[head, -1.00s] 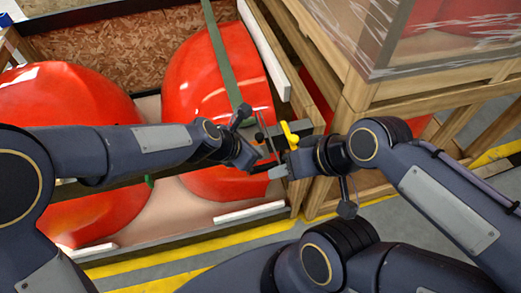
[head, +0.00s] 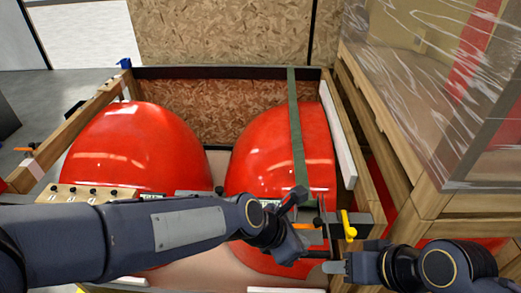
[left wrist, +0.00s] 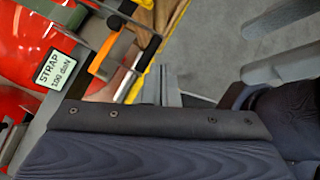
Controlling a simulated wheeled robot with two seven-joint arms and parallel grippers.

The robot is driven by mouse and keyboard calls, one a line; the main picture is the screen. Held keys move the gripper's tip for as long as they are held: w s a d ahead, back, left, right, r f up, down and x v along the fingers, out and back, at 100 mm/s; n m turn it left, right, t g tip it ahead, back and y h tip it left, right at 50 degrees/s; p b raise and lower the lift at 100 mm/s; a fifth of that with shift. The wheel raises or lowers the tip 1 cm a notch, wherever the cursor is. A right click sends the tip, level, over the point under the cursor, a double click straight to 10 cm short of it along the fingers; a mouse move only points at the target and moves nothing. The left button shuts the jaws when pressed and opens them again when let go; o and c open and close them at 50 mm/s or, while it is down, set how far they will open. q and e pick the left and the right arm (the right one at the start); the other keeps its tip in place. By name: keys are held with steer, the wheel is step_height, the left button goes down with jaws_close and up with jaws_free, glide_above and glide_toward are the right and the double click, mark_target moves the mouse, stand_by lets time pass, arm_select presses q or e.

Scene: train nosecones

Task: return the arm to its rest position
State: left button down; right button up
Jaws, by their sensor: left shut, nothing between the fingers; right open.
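My left gripper (head: 298,246) is shut and empty at the front of the right-hand red nosecone (head: 275,150), close to the strap hardware. Its grey finger shows in the left wrist view (left wrist: 163,92). My right gripper (head: 340,267) is open and empty, pointing left, just below the dark bracket with a yellow handle (head: 348,225). A green strap (head: 296,120) runs down over the right-hand nosecone. My left arm hides the lower front of both nosecones. In the left wrist view a label reading "STRAP 100 daN" (left wrist: 55,68) lies beside an orange handle (left wrist: 104,56).
The left-hand red nosecone (head: 135,145) sits in the same wooden crate (head: 85,120). A small wooden panel with dark knobs (head: 95,192) is at the left front. A plastic-wrapped crate (head: 440,90) stands close on the right. Grey floor (head: 85,90) is free behind left.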

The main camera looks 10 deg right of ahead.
arm_select(q)
steer(key=a+r+m+t, duration=0.15)
steer(key=a+m, duration=0.25)
steer(key=a, duration=0.6)
steer(key=a+r+m, duration=0.3)
steer(key=a+m, duration=0.2)
steer(key=a, duration=0.4)
steer(key=s+a+f+m+t+y+b, duration=0.1)
steer(key=s+a+m, duration=0.3)
steer(key=a, duration=0.4)
steer(key=s+a+f+m+t+y, duration=0.1)
steer(key=s+a+f+m+y, duration=0.1)
steer(key=a+m, duration=0.4)
steer(key=s+a+y, duration=0.1)
steer(key=s, duration=0.1)
steer(key=shift+s+a+f+b, duration=0.25)
steer(key=shift+s+a+b, duration=0.05)
steer(key=shift+a+b, duration=0.05)
